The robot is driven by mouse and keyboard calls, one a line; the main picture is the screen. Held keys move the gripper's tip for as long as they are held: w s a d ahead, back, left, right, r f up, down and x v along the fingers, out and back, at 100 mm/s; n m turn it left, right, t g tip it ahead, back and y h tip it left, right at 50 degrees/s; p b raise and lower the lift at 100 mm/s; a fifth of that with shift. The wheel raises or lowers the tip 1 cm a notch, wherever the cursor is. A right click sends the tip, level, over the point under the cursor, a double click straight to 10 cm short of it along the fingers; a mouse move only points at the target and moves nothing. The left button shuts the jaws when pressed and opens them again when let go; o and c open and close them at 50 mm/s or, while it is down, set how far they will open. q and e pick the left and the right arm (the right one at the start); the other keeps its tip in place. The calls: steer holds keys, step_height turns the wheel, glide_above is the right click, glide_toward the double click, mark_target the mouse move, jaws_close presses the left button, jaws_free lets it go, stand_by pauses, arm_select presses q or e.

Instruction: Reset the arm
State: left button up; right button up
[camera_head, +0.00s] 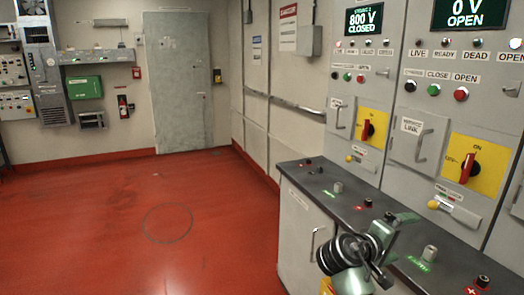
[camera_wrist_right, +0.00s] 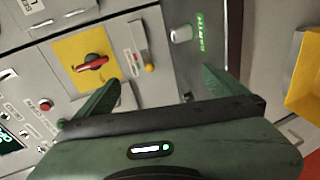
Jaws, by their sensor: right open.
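My right gripper (camera_head: 398,222) is raised over the grey ledge (camera_head: 347,208) in front of the switch cabinets, at the lower right of the head view. In the right wrist view the two green fingers of this gripper (camera_wrist_right: 162,88) stand wide apart with nothing between them. Beyond them are a red rotary switch (camera_wrist_right: 92,62) on a yellow plate and a metal post (camera_wrist_right: 181,34) beside a green label. My left gripper is not in view.
Cabinets at right carry displays reading 800 V CLOSED (camera_head: 363,19) and 0 V OPEN (camera_head: 469,12). Red rotary switches (camera_head: 367,131) (camera_head: 467,168) sit on yellow plates. Terminal posts (camera_head: 429,253) stand on the ledge. The red floor (camera_head: 130,215) at left is clear.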

steer(key=s+a+f+g+y, duration=0.1)
steer(key=s+a+f+y, duration=0.15)
steer(key=s+f, duration=0.6)
steer(key=s+a+f+y, duration=0.2)
steer(key=s+f+y, duration=0.3)
steer(key=f, duration=0.7)
steer(key=s+a+f+m+g+y, duration=0.1)
steer(key=s+a+f+y, duration=0.15)
steer(key=s, duration=0.55)
steer(key=s+a+f+m+g+y, duration=0.1)
steer(key=s+a, duration=0.3)
steer(key=s, duration=0.4)
steer(key=s+a+f+m+g+y, duration=0.1)
steer(key=s+a+f+y, duration=0.15)
steer(key=s, duration=0.55)
step_height(320, 180, down, 26)
steer(key=s+r+g+p, duration=0.1)
steer(key=s+p, duration=0.1)
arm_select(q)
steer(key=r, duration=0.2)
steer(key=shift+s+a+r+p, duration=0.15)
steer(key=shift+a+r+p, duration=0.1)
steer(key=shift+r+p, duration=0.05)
arm_select(e)
steer(key=s+d+f+g, duration=0.1)
steer(key=s+d+f, duration=0.2)
steer(key=s+f, duration=1.1)
steer(key=shift+s+n+g, duration=0.3)
steer(key=shift+s, duration=0.5)
